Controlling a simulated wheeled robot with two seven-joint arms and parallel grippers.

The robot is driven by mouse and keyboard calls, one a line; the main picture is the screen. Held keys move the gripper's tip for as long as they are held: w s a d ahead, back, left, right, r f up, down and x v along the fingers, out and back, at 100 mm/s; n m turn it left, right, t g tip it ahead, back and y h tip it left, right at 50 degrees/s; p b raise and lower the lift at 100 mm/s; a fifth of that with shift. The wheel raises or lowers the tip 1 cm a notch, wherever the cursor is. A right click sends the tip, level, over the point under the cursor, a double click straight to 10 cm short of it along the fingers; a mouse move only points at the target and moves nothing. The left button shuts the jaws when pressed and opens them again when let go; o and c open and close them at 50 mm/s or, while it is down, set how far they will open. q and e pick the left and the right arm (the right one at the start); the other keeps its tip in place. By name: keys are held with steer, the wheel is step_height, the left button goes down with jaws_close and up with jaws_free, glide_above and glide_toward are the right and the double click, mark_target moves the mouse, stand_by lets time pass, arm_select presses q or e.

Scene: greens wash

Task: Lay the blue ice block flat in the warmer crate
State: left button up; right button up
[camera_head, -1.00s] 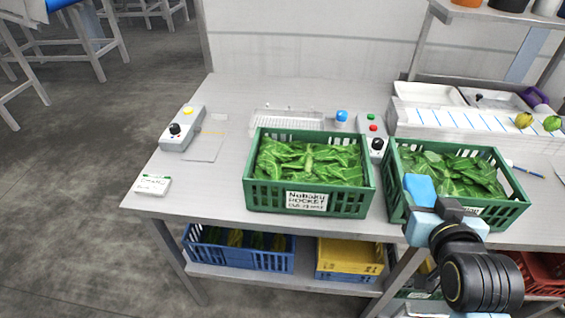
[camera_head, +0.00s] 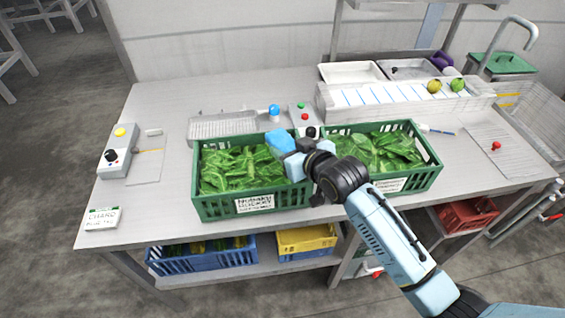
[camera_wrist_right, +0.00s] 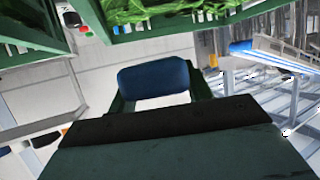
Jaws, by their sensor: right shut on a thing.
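The blue ice block (camera_head: 279,141) is held in my right gripper (camera_head: 292,147), over the right part of the left green crate. In the right wrist view the block (camera_wrist_right: 154,76) looks dark blue and sits between the fingers (camera_wrist_right: 155,95). The left green crate (camera_head: 254,203) holds green leaves and has a white label reading something like "Nohaku Rocket". The right green crate (camera_head: 425,178) also holds leaves, and my right arm covers part of its front and label. I cannot tell from the pictures which crate is warmer. My left gripper is not in view.
Control boxes stand at the left (camera_head: 117,158) and behind the crates (camera_head: 303,117). A wire tray (camera_head: 222,127) lies behind the left crate. A white card (camera_head: 102,219) lies at the front left corner. A blue crate (camera_head: 200,261) and a yellow crate (camera_head: 306,242) sit below.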

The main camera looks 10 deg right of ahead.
steer(key=shift+f, duration=0.4)
step_height(320, 180, down, 4)
steer(key=shift+r, duration=0.25)
steer(key=o, duration=1.1)
steer(key=shift+f, duration=0.15)
steer(key=v, duration=1.2)
